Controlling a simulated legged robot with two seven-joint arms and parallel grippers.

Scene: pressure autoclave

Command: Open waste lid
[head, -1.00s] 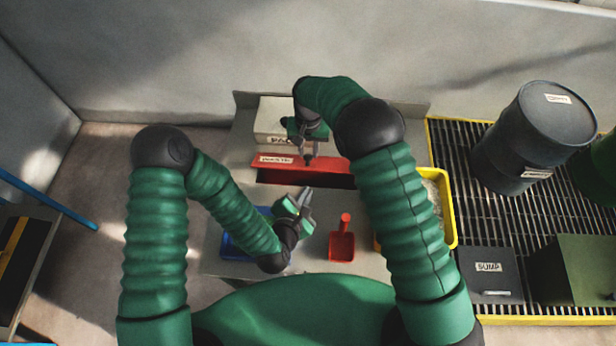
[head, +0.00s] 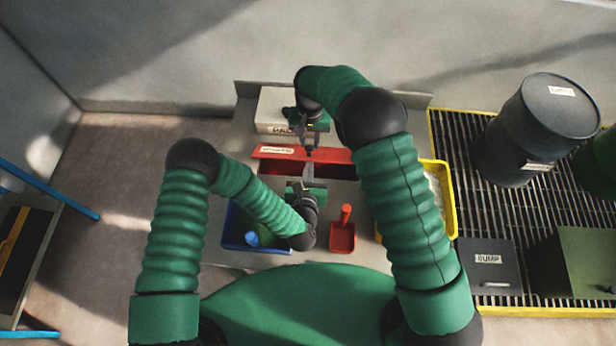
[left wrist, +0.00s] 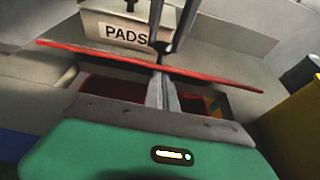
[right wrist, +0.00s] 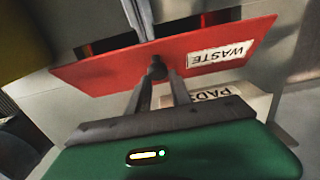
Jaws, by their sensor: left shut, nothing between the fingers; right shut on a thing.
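The waste lid (head: 337,156) is a red panel with a white WASTE label, tilted up over the dark opening (head: 340,170) of the waste bin. It shows nearly edge-on in the left wrist view (left wrist: 215,80) and face-on in the right wrist view (right wrist: 105,72). My right gripper (head: 309,150) is shut on the lid's small black knob (right wrist: 156,68). My left gripper (head: 308,172) is shut and empty. Its fingers (left wrist: 161,85) point at the lid from the opening's side, close to its edge; I cannot tell if they touch it.
A white PADS box (head: 283,106) stands behind the lid. In front are a blue tray (head: 232,240) and a red scoop (head: 342,236). A yellow tray (head: 449,205) stands at the right, beside a grating with a dark drum (head: 535,125) and SUMP box (head: 487,270).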

